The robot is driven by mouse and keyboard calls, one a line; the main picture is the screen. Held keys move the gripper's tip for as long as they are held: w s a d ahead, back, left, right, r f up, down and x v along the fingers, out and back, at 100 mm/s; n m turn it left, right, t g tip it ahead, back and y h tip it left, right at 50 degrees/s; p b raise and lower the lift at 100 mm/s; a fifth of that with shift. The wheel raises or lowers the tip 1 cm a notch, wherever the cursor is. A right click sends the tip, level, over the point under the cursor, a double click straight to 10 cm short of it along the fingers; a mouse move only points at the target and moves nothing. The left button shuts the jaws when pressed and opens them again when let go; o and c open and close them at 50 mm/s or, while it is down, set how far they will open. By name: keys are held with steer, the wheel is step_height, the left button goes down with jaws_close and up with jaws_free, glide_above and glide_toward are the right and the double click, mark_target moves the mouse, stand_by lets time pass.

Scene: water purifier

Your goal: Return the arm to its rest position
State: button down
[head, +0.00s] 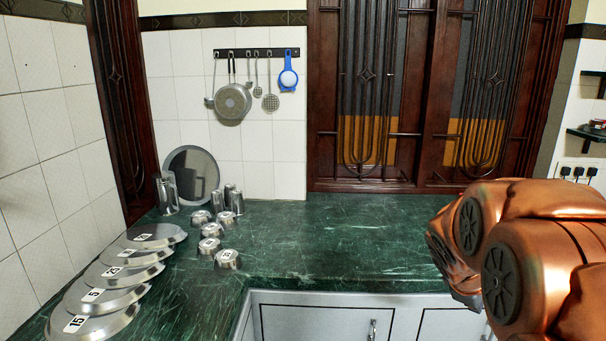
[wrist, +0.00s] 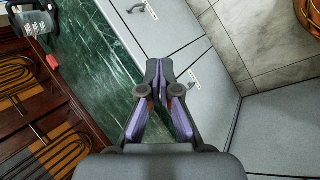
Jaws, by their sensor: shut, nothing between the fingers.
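My gripper (wrist: 158,72) is in the middle of the wrist view. Its two fingers meet at the tips, with nothing between them. It points along the front edge of the green counter (wrist: 104,62), with grey cabinet fronts (wrist: 168,40) beyond the fingertips. It touches nothing that I can see. In the head view my copper-coloured arm is folded at the right, in front of the counter (head: 330,235). The gripper itself does not show in the head view.
Numbered metal lids (head: 105,276) and small bowls (head: 228,259) stand on the counter's left. A dark and clear appliance (wrist: 36,22), cut by the frame, stands at the wrist view's upper left. The right counter is largely clear.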

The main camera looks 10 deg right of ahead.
steer(key=s+a+m+g+y+p, duration=0.1)
steer(key=s+a+m+g+y, duration=0.1)
steer(key=s+a, duration=0.9)
steer(key=s+a+f+m+g+y+p, duration=0.1)
steer(key=s+a+m+y, duration=0.3)
steer(key=s+a, duration=0.8)
steer(key=a+g, duration=0.1)
steer(key=a, duration=0.3)
steer(key=shift+a+m, duration=0.25)
steer(key=shift+m, duration=0.15)
